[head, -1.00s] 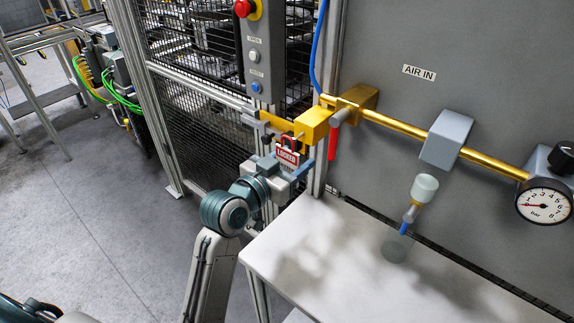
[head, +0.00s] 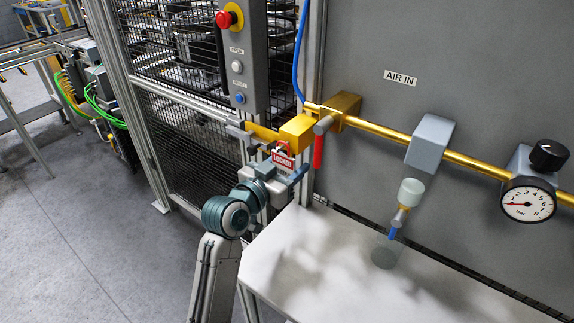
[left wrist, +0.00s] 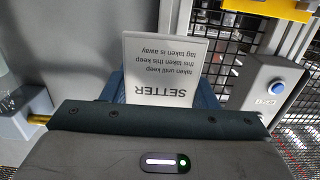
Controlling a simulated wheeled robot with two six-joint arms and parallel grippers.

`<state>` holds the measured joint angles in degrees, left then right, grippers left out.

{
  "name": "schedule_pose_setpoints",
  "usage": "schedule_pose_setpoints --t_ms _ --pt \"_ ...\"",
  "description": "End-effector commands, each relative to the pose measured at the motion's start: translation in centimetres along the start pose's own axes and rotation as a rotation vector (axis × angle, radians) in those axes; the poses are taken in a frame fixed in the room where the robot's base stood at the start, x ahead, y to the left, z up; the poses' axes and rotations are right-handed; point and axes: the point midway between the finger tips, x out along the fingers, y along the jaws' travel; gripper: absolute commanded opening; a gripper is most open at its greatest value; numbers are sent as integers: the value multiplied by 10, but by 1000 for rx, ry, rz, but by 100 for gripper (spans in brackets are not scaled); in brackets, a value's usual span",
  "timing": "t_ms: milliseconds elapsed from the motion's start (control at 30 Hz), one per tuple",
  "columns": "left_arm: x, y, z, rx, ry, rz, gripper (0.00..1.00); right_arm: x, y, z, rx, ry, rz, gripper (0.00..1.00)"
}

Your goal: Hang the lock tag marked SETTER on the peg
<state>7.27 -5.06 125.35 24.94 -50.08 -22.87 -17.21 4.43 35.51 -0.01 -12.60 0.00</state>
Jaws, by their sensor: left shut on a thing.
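The SETTER tag (left wrist: 165,70) is a white plate with dark lettering, upside down in the left wrist view. My left gripper (head: 280,172) is shut on it, and the tag stands out beyond the blue fingers in the left wrist view. In the head view the gripper is below and in front of a yellow valve block (head: 297,132), close to a red sign marked LOCKED (head: 283,160). I cannot make out the SETTER tag or clearly pick out the peg in the head view. My right gripper is not in view.
A grey control box (head: 238,55) with a red emergency button (head: 227,19) stands above the gripper. A red handle (head: 318,151) hangs beside the valve. A brass pipe (head: 380,132) runs right to a pressure gauge (head: 528,201). A white table (head: 320,270) lies below, largely clear.

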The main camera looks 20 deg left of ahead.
Motion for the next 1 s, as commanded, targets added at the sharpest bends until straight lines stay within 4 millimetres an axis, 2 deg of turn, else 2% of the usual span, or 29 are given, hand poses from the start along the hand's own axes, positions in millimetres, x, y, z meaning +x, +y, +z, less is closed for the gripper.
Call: schedule_pose_setpoints --t_ms 367,400,500,533,833,1000 --pt "0 0 0 0 0 0 32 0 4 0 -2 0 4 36" --pt "0 0 0 0 0 0 55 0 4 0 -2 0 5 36" --pt "0 0 0 0 0 0 75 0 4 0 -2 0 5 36" --pt "0 0 0 0 0 0 79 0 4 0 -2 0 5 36" --pt "-2 0 0 0 0 0 79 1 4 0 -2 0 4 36" --pt "-20 0 3 3 0 -1 79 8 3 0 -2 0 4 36"
